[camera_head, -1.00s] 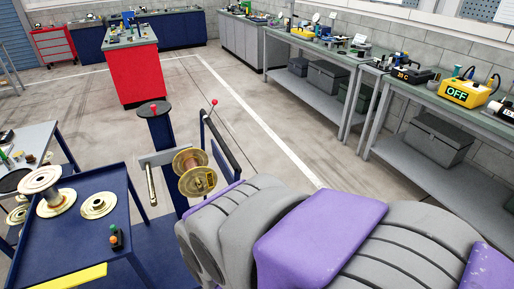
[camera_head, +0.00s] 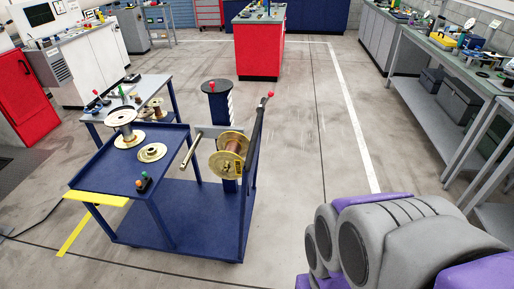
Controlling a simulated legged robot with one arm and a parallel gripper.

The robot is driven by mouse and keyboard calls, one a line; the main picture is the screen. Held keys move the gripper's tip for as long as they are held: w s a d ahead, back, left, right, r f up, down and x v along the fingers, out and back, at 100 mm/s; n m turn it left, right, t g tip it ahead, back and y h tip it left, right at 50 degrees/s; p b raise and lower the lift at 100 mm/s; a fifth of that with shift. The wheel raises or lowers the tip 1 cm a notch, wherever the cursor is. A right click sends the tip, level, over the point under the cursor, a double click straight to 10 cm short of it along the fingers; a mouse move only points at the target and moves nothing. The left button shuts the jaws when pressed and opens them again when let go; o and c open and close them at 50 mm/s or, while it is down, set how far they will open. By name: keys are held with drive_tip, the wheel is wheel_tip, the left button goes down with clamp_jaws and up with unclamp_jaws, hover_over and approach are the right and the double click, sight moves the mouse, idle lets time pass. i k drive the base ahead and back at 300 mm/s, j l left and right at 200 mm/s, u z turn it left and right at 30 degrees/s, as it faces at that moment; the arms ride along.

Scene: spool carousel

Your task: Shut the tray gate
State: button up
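A blue cart (camera_head: 170,213) stands left of centre, with a raised blue tray (camera_head: 102,172) on its left side. A dark upright frame (camera_head: 251,150) with a red knob stands at the cart's right side. I cannot tell for sure which of these is the tray gate. A copper-coloured spool (camera_head: 227,158) with gold flanges sits on a horizontal bar beside the frame. My grey and purple arm shows at the lower right, apart from the cart. My gripper is not visible.
The tray carries a standing spool (camera_head: 123,124), a gold disc (camera_head: 151,153) and a small button box (camera_head: 144,184). A small bench (camera_head: 103,130) is behind it. A red cabinet (camera_head: 258,48) stands at the back. Floor right of the cart is clear up to the workbench (camera_head: 455,80).

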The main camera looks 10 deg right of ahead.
sight(98, 199)
drive_tip(key=i+j, duration=0.1)
drive_tip(key=j, duration=1.35)
drive_tip(key=i+j, duration=0.15)
drive_tip(key=j, duration=0.55)
drive_tip(key=i+j, duration=0.1)
drive_tip(key=j, duration=0.6)
drive_tip(key=i+j, duration=0.1)
drive_tip(key=j, duration=1.35)
drive_tip(key=i+j, duration=0.15)
drive_tip(key=j, duration=0.55)
